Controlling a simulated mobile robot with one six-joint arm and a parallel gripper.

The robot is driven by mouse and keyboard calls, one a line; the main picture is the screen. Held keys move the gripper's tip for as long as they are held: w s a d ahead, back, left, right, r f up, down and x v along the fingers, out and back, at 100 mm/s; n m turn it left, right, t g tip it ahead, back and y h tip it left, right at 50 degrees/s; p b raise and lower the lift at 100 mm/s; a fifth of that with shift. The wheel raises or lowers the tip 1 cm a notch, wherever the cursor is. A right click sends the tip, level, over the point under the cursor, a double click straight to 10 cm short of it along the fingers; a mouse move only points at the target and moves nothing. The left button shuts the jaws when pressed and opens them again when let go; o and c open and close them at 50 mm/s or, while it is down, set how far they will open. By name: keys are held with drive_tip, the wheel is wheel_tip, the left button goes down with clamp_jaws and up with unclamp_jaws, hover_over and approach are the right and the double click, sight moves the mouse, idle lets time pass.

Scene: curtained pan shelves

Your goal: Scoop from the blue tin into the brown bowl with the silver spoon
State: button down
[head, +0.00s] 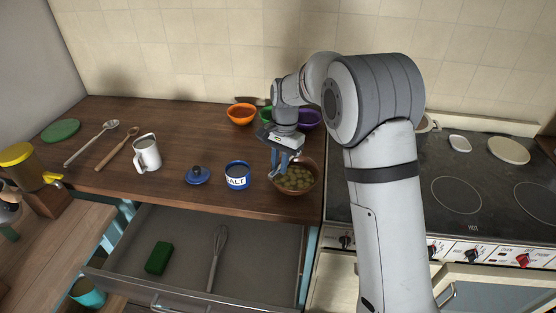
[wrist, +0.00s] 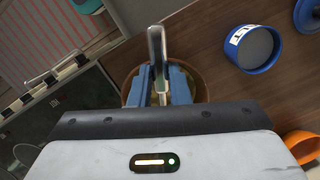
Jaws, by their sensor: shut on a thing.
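My gripper (head: 281,163) is above the left side of the brown bowl (head: 315,183), pointing down. In the wrist view its blue fingers (wrist: 159,86) are shut on a silver handle, which I take for the silver spoon (wrist: 156,45). The spoon's scoop end is hidden or too small to make out. The brown bowl holds several round olive-green things; its rim shows behind the fingers in the wrist view (wrist: 203,86). The blue tin (head: 237,183), labelled SALT, stands open just left of the bowl, and it also shows in the wrist view (wrist: 262,66). Its contents look grey.
A blue lid (head: 198,177) lies left of the tin. Orange (head: 241,119) and purple (head: 309,122) bowls stand behind. An open drawer (head: 190,288) juts out below; the stove (head: 470,185) is right.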

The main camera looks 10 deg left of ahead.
drive_tip(key=shift+s+a+f+b, duration=0.1)
drive_tip(key=shift+f+b, duration=0.75)
drive_tip(key=shift+f, duration=0.4)
drive_tip(key=shift+r, duration=0.1)
drive_tip(key=shift+s+f+y+b, duration=0.1)
drive_tip(key=shift+f+y+b, duration=0.15)
drive_tip(key=shift+b, duration=0.6)
drive_tip(key=b, duration=0.1)
drive_tip(key=t+y+b, duration=0.1)
drive_tip(key=b, duration=0.1)
drive_tip(key=shift+d+f+y, duration=0.1)
drive_tip(key=shift+d+y, duration=0.15)
drive_tip(key=shift+d, duration=0.05)
drive_tip(key=shift+s+b, duration=0.1)
drive_tip(key=shift+b, duration=0.35)
drive_tip(key=shift+r+y, duration=0.25)
drive_tip(key=shift+y, duration=0.05)
drive_tip(key=shift+f+b, duration=0.1)
drive_tip(key=shift+b, duration=0.3)
